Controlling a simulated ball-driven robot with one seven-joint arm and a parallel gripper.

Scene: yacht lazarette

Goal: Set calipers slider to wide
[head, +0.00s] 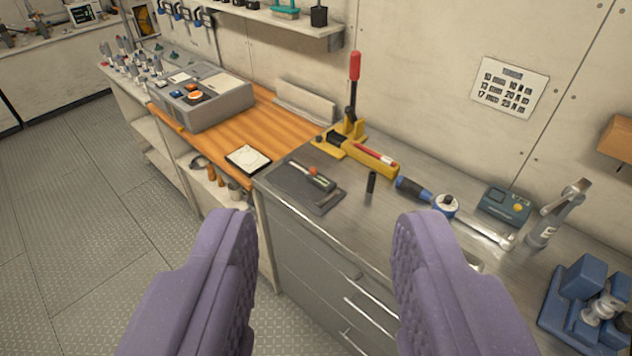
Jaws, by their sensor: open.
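The calipers (318,178) appear to be the small grey tool with an orange-red knob (312,170), lying on a dark flat plate (296,190) near the front left of the metal counter. The slider's exact position is too small to read. My gripper (322,225) is open and empty, its two purple fingers wide apart in the foreground. It is in front of the counter, and the calipers show beyond and between the fingers, not touched.
Near the plate are a black cylinder (371,183), a yellow press with a red-topped lever (350,130) and a blue-handled torque wrench (440,205). A blue vise (585,305) stands at the right. A grey box (203,103) sits on the wooden bench at left. The floor (90,240) at left is clear.

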